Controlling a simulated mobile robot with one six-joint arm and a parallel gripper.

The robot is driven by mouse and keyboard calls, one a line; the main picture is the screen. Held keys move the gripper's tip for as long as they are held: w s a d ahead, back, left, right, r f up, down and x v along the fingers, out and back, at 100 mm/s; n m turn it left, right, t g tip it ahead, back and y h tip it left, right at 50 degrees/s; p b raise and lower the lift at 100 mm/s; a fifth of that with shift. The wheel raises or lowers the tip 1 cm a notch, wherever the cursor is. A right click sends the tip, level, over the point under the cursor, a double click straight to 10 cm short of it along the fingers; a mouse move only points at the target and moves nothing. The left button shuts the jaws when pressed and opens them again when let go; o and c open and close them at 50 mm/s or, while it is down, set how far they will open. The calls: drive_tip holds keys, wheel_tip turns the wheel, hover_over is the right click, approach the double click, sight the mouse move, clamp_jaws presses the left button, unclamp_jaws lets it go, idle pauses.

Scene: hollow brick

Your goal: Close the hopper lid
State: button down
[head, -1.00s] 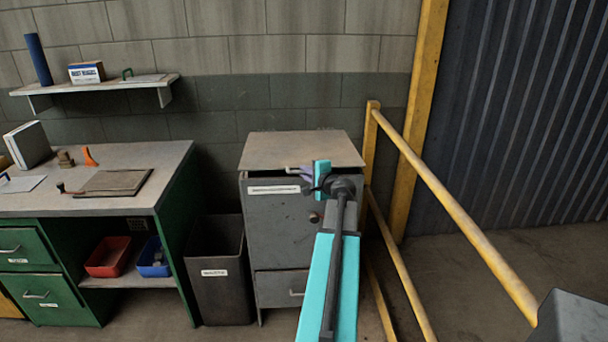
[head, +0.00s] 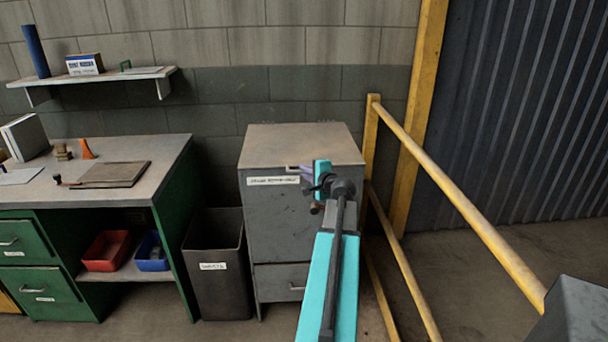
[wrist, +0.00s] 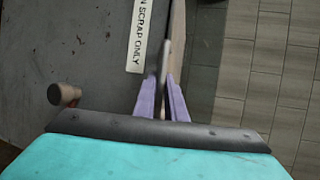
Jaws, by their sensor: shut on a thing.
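The hopper is a grey metal cabinet (head: 285,220) with a white label and a flat, worn lid (head: 300,143) on top. The lid lies level, with its front edge at the top of the cabinet front. My gripper (head: 304,173) is at the lid's front edge, right of the label. In the wrist view my purple fingers (wrist: 164,92) are closed around a thin grey handle (wrist: 165,58) beside the tan lid edge (wrist: 178,40). A round knob (wrist: 64,95) shows on the cabinet front. Any small gap under the lid is hard to make out.
A yellow railing (head: 455,215) runs close along the right. A dark waste bin (head: 218,275) stands left of the cabinet, beside a green workbench (head: 110,190) with red and blue trays below. A block wall (head: 300,85) stands behind.

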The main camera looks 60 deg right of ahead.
drive_tip(key=shift+s+a+f, duration=0.1)
drive_tip(key=shift+a+f, duration=0.05)
drive_tip(key=shift+f, duration=0.45)
drive_tip(key=c, duration=1.8)
unclamp_jaws()
drive_tip(key=shift+r, duration=0.1)
drive_tip(key=shift+r, duration=0.1)
drive_tip(key=b+v, duration=0.2)
drive_tip(key=v, duration=1.1)
drive_tip(key=shift+s, duration=0.3)
drive_tip(key=shift+a+r, duration=0.1)
